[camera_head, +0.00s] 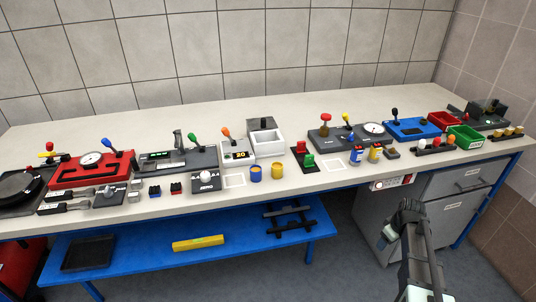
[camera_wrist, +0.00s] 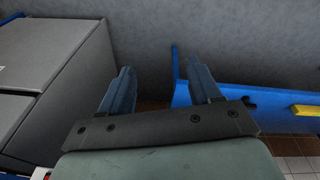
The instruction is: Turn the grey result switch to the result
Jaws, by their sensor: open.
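My gripper (camera_wrist: 161,80) is open in the wrist view, with nothing between its two fingers. In the head view, my gripper (camera_head: 409,206) is at the lower right, in front of the bench and below its top, far from the controls. A dark plate with a small grey part (camera_head: 109,192) lies near the bench's front left. A pale round knob (camera_head: 206,176) on a black plate marked ZERO is right of it. I cannot tell which is the grey result switch; its position marks are too small to read.
The long pale bench top (camera_head: 200,112) carries several lever devices, a red gauge unit (camera_head: 67,174), pots and bins. A grey drawer cabinet (camera_head: 450,205) stands beneath it at the right. A blue lower shelf (camera_head: 140,252) holds a yellow bar (camera_head: 198,243). The bench's back strip is clear.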

